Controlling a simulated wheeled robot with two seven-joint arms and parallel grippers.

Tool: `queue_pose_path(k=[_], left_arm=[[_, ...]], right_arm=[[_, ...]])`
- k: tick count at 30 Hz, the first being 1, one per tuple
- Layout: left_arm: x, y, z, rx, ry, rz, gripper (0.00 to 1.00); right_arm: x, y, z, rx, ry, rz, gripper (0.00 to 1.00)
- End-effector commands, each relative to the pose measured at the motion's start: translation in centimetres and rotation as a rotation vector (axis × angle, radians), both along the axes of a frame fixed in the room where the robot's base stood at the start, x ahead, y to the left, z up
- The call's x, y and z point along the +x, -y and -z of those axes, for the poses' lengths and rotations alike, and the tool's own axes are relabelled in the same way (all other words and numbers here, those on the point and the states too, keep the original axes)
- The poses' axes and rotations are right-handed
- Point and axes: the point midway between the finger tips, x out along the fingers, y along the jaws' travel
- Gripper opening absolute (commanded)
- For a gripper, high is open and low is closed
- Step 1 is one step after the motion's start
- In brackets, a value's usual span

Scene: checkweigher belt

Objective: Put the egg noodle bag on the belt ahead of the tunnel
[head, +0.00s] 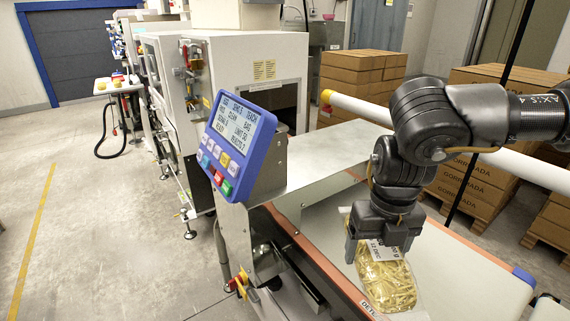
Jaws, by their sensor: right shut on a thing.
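The egg noodle bag (388,283) is a clear bag of yellowish noodles with a white printed label. It is over the pale belt (462,276) at the lower right, on the near side of the metal tunnel cover. My right gripper (376,256) points down and is shut on the upper end of the bag, by the label. The bag's lower end appears to rest on or just above the belt; I cannot tell which. The tunnel (340,158) is a grey metal cover over the belt. My left gripper is not in view.
A blue control panel (229,143) stands left of the belt. A white horizontal tube (515,170) crosses behind my right arm. Stacked cardboard boxes (362,75) stand at the back right. A white machine cabinet (232,80) is behind the panel. The belt right of the bag is clear.

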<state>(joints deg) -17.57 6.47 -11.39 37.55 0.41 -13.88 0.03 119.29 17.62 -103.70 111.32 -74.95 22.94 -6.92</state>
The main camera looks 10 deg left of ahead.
Motion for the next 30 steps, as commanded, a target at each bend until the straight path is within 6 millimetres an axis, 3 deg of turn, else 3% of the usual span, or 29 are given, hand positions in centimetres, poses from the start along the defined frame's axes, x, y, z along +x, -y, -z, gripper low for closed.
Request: queue_pose_path(k=[15,30], left_arm=[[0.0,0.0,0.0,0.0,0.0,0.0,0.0],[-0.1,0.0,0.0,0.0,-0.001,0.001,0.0]], right_arm=[[-2.2,-2.2,0.6,-0.031,0.02,-1.299,0.34],[-4.6,-3.1,1.3,-0.045,0.013,-2.499,0.34]])
